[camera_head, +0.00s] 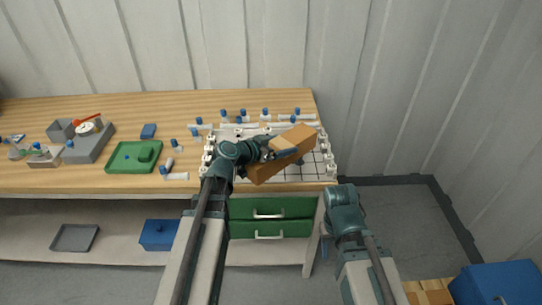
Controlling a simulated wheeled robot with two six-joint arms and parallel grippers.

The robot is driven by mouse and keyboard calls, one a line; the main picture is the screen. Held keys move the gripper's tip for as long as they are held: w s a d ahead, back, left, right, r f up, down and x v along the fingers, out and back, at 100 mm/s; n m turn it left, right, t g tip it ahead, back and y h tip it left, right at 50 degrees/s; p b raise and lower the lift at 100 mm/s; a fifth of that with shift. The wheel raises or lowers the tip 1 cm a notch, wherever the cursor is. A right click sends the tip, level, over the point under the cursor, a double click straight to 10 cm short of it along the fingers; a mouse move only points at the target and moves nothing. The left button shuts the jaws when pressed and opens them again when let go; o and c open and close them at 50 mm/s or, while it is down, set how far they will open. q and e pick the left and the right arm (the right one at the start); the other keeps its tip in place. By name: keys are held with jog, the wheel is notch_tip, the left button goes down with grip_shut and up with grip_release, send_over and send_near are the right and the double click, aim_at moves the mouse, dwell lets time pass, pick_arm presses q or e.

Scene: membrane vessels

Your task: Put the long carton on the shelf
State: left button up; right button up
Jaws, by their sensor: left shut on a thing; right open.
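The long carton (264,173) is a brown box. It lies slanted over the white gridded rack at the right end of the bench, its right end higher in the picture. My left gripper (284,153) is shut on the carton near its middle and covers part of it. I cannot tell whether the carton touches the rack. My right gripper (343,193) is open in front of the bench's right end, apart from the carton; its fingers are hard to make out. The lower shelf (113,229) runs under the bench.
The white rack (318,171) has clips along its sides. Several blue-capped vessels (266,114) stand behind it. A green tray (122,166) and grey box (92,146) are on the left. Green drawers (270,208) hang below. A blue box (158,234) and grey tray (74,238) occupy the lower shelf.

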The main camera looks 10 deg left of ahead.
pick_arm(q)
jog(key=w+a, duration=0.4)
jog(key=a, duration=0.2)
jog(key=shift+n+y, duration=0.4)
jog(key=f+b, duration=0.4)
jog(key=b, duration=0.1)
jog(key=f+b, duration=0.5)
jog(key=shift+d+f, duration=0.2)
jog(key=shift+f, duration=0.1)
jog(key=shift+w+r, duration=0.1)
jog(key=o, duration=1.4)
jog(key=shift+o, duration=0.2)
